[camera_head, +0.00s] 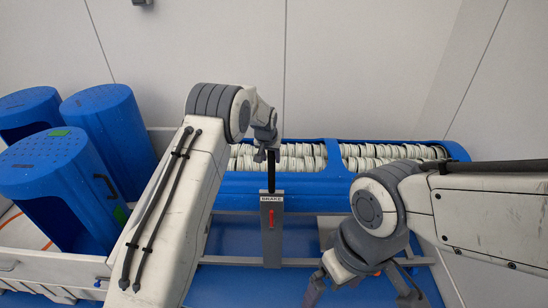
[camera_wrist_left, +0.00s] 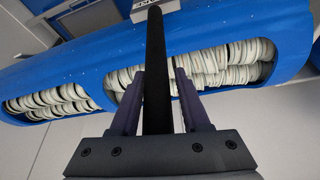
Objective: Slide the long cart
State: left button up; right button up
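A long blue tub (camera_head: 330,181) lies across the cart at the back centre, with rows of white rings in its two openings; it also shows in the left wrist view (camera_wrist_left: 220,33). In front of it stands a grey post (camera_head: 272,240) marked BRAKE with a red arrow. A black lever (camera_head: 271,176) rises from the post. My left gripper (camera_head: 266,152) is at the lever's top. In the left wrist view, the lever (camera_wrist_left: 156,70) stands between its two spread fingers, with a narrow gap on the right. My right gripper (camera_head: 362,292) is open and empty, low in front of the cart.
Several upright blue tubs (camera_head: 105,125) stand on a white carrier (camera_head: 50,262) at the left, close to my left arm. A pale wall (camera_head: 350,70) closes off the back. Grey rails (camera_head: 235,261) run along the cart's near side over a blue surface.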

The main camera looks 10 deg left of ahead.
pick_arm(q)
jog(key=shift+o, duration=0.5)
jog(key=shift+a, duration=0.1)
jog(key=shift+r, duration=0.2)
jog(key=b+v, duration=0.2)
jog(key=v, duration=0.8)
jog(key=shift+b, duration=0.4)
jog(key=shift+s, duration=0.15)
